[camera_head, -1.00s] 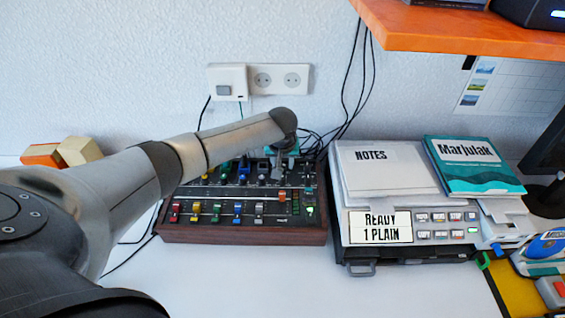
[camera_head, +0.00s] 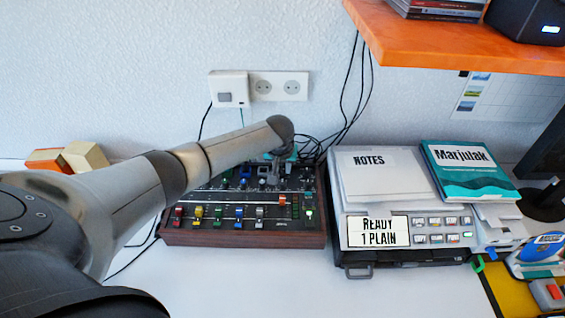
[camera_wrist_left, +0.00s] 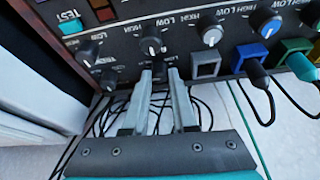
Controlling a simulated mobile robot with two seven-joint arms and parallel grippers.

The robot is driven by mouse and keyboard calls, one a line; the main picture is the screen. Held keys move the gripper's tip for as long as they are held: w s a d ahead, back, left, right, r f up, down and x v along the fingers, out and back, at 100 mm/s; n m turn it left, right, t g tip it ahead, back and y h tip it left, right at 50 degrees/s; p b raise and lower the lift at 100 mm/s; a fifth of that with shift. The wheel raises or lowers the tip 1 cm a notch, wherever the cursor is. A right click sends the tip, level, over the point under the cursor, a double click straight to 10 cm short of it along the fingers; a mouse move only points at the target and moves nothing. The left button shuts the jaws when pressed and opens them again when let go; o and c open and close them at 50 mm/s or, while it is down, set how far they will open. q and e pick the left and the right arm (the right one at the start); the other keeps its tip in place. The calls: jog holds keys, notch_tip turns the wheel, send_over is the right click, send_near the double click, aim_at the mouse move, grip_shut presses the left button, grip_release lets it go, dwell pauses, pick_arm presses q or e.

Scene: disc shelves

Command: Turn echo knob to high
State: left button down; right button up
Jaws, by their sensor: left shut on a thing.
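The mixer (camera_head: 245,239), a dark panel with a wooden front, several knobs and coloured sliders, stands on the white table in the head view. My left gripper (camera_head: 273,178) reaches down to its back right part. In the left wrist view my left gripper (camera_wrist_left: 160,74) is shut on a small dark knob, mostly hidden between the fingertips. Just beyond the fingertips is a black knob with a white pointer (camera_wrist_left: 152,46), with LOW and HIGH marks around it. I cannot read which knob is labelled echo. My right gripper is in neither view.
Black cables (camera_head: 311,146) run behind the mixer. A grey device (camera_head: 375,252) with a NOTES sheet (camera_head: 375,165) and a teal book (camera_head: 470,172) stands right of the mixer. An orange shelf (camera_head: 450,48) hangs at upper right. The table front (camera_head: 250,285) is clear.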

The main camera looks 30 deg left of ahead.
pick_arm(q)
jog(key=shift+m+p, duration=0.4)
jog(key=c, duration=0.7)
grip_release()
jog(key=shift+a+p+v, duration=0.1)
jog(key=shift+p+v, duration=1.2)
jog(key=shift+v, duration=2.5)
jog(key=shift+a+p+v, duration=0.15)
jog(key=shift+p+v, duration=1.15)
jog(key=shift+v, duration=2.55)
jog(key=shift+s, duration=0.15)
